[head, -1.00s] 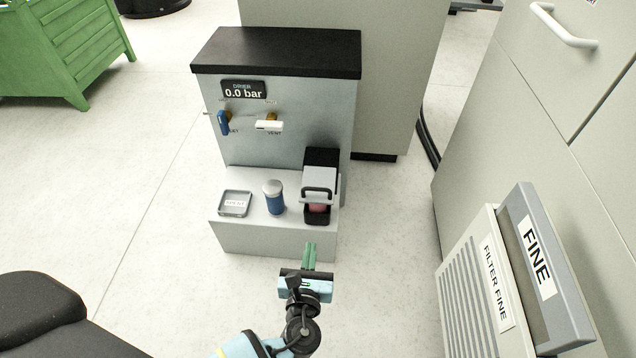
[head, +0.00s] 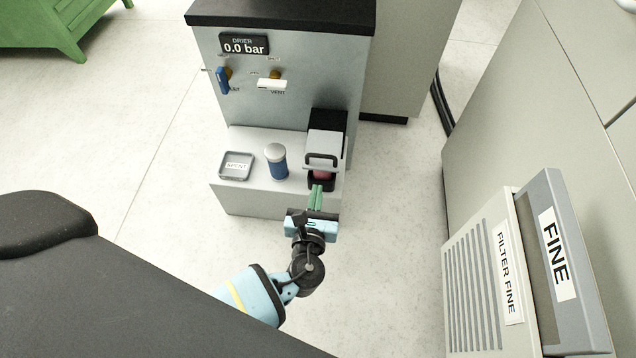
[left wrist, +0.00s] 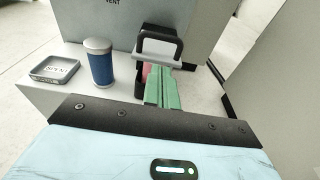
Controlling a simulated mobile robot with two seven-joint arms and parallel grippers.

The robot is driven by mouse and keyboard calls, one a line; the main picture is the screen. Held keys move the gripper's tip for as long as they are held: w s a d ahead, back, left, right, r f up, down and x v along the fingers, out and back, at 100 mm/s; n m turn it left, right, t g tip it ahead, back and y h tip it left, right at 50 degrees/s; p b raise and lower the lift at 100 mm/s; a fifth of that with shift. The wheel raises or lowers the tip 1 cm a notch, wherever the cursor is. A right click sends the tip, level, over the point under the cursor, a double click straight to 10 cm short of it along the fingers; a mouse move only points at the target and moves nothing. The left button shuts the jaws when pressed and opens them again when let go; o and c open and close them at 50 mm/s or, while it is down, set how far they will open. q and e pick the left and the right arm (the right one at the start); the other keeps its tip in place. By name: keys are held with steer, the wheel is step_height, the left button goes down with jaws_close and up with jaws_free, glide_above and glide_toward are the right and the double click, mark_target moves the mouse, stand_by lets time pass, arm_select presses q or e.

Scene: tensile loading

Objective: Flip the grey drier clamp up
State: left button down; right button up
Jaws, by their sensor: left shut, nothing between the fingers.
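The grey drier clamp (head: 324,145) with its black handle loop sits on the black holder at the right of the drier's ledge. A reddish-pink part shows under it. It also shows in the left wrist view (left wrist: 158,52). My left gripper (head: 316,191) has green fingers that are shut and empty. Its tips are just in front of and below the clamp's handle; I cannot tell whether they touch. In the left wrist view the fingers (left wrist: 165,88) overlap the lower part of the holder and hide some of it. My right gripper is not in view.
A blue cylinder with a grey cap (head: 276,162) and a tray labelled SPENT (head: 236,178) stand on the ledge left of the clamp. The drier panel reads 0.0 bar (head: 245,46), with blue and white valve handles below. A FINE filter cabinet (head: 482,290) stands at the right.

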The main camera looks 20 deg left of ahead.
mark_target(321, 167)
arm_select(q)
steer(key=b+x, duration=0.2)
steer(key=x, duration=0.7)
steer(key=shift+b, duration=0.35)
steer(key=shift+r, duration=0.1)
